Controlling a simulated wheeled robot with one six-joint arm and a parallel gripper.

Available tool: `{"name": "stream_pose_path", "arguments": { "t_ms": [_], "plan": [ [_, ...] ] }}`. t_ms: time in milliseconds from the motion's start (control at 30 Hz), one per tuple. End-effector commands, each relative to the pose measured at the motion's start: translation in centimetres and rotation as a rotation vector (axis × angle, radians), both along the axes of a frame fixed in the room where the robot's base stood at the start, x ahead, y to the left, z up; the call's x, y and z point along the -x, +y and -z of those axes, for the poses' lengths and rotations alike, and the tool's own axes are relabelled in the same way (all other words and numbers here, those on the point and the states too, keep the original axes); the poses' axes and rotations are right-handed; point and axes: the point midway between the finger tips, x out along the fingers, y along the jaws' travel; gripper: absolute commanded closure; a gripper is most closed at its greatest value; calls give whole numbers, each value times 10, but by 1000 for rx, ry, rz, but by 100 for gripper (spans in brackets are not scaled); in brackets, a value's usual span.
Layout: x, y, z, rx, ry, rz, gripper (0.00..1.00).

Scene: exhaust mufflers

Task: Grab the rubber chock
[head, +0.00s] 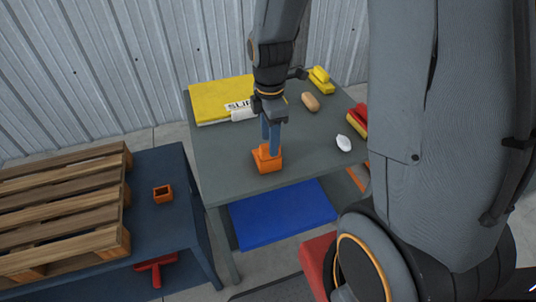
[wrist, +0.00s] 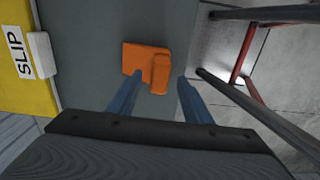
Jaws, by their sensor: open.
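An orange block with a flat base and a raised part, which looks like the rubber chock (head: 266,160), sits on the grey-green table near its front edge. In the wrist view the chock (wrist: 143,57) lies ahead of my fingers, its raised part between the two fingertip lines. My gripper (head: 270,150) points down over the chock with blue fingers apart. In the wrist view my gripper (wrist: 160,77) is open, with nothing clamped. The left fingertip overlaps the chock's base in the picture; I cannot tell whether it touches.
A yellow sign marked SLIP (head: 215,98) lies at the table's back left. A tan block (head: 310,102), a white object (head: 343,143) and a yellow brush-like item (head: 321,80) are to the right. A pallet (head: 65,210) and small orange box (head: 163,193) are on a blue table.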

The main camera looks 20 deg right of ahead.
Motion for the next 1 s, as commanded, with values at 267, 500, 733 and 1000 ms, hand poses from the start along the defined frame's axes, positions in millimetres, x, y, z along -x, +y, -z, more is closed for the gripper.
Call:
{"name": "stream_pose_path", "arguments": {
  "t_ms": [267, 500, 733, 1000],
  "plan": [
    [1, -1, 26, 0, 2, 4, 55],
    [0, -1, 28, 0, -1, 4, 55],
    [0, -1, 28, 0, -1, 4, 85],
    [0, -1, 28, 0, -1, 4, 100]
  ]
}}
